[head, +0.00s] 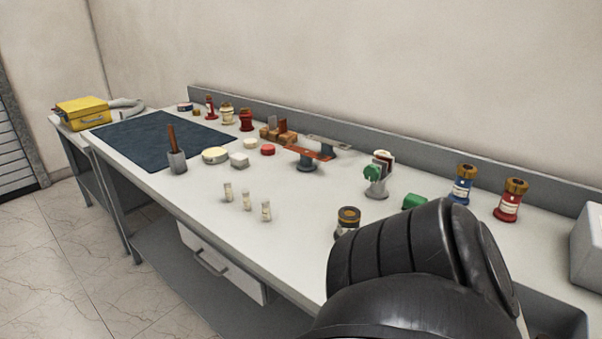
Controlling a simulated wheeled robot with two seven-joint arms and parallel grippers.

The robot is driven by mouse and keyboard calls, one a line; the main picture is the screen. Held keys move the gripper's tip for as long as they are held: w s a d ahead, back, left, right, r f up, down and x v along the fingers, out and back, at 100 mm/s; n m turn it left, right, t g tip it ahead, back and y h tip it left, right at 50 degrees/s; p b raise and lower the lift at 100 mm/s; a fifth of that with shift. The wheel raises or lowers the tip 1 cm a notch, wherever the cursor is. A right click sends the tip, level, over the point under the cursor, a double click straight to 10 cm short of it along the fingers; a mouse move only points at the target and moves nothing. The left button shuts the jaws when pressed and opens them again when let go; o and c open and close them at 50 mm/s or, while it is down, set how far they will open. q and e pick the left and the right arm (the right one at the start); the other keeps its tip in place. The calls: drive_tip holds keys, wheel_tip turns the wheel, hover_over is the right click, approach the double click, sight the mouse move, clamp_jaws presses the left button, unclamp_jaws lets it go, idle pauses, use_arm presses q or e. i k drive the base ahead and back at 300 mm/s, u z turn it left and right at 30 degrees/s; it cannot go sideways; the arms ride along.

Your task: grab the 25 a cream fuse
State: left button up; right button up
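Three small cream cylindrical fuses stand upright in a slanting row near the front edge of the white workbench: a left one (228,192), a middle one (246,200) and a right one (266,211). Their markings are too small to read, so I cannot tell which is the 25 A one. A dark part of my own arm fills the lower right of the head view and hides part of the bench. Neither gripper's fingers show.
Bare bench surrounds the fuses.

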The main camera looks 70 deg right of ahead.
sight(265, 204)
drive_tip(key=z, duration=1.1)
drive_tip(key=i, duration=0.3)
drive_tip(key=z, duration=0.05)
